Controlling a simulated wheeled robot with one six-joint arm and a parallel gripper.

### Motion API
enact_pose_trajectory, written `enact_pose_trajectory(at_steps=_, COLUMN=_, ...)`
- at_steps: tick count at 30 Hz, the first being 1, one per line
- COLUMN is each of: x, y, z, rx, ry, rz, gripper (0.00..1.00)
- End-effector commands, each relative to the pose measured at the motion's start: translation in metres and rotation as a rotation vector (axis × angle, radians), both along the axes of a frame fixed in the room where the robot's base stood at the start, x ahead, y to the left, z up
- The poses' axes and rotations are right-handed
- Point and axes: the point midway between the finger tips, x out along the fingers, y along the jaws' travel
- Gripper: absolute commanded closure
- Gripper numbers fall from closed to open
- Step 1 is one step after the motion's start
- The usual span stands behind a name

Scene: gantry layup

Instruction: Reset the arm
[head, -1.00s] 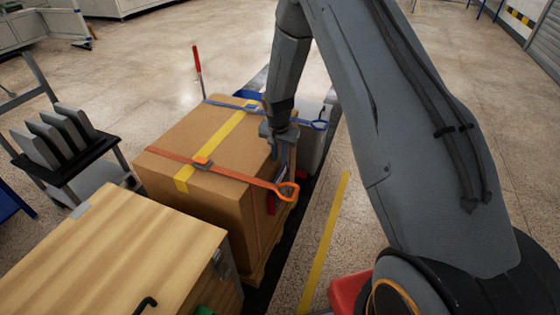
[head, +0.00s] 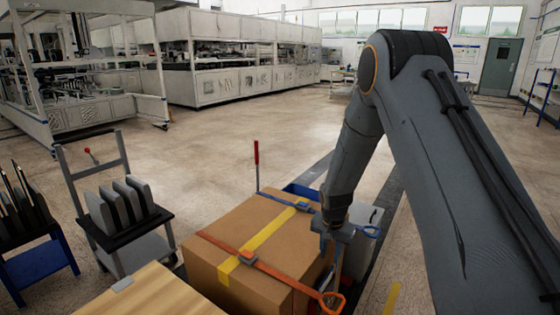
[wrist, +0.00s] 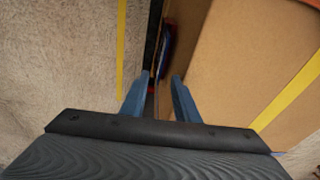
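My gripper (head: 336,249) is at the right side of a large cardboard box (head: 215,262) in the head view, with my arm reaching down to it from the upper right. In the wrist view my gripper (wrist: 160,98) has its two blue fingers apart, with nothing seen between them but a dark gap and the box edge beyond. The box side (wrist: 225,60) fills the right of that view, close to the right finger. Whether the finger touches the box I cannot tell.
Orange (head: 210,242) and blue (head: 290,200) straps and yellow tape cross the box. An orange hook (head: 332,302) sticks out near my gripper. A wooden-topped cabinet (head: 150,292) stands at front left, a cart with grey plates (head: 125,207) behind it. Open floor (head: 225,160) lies beyond.

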Motion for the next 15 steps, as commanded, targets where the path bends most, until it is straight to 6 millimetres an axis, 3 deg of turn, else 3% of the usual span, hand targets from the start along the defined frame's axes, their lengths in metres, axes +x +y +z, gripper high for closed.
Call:
enact_pose_trajectory(at_steps=1, x=-0.011, y=-0.002, z=0.019, rx=-0.003, ry=0.006, rz=0.021, gripper=0.72)
enact_pose_trajectory(at_steps=6, x=-0.066, y=-0.006, z=0.077, rx=-0.012, ry=0.044, rz=0.125, gripper=0.72)
enact_pose_trajectory(at_steps=15, x=-0.182, y=-0.009, z=0.161, rx=-0.013, ry=0.108, rz=0.322, gripper=0.72)
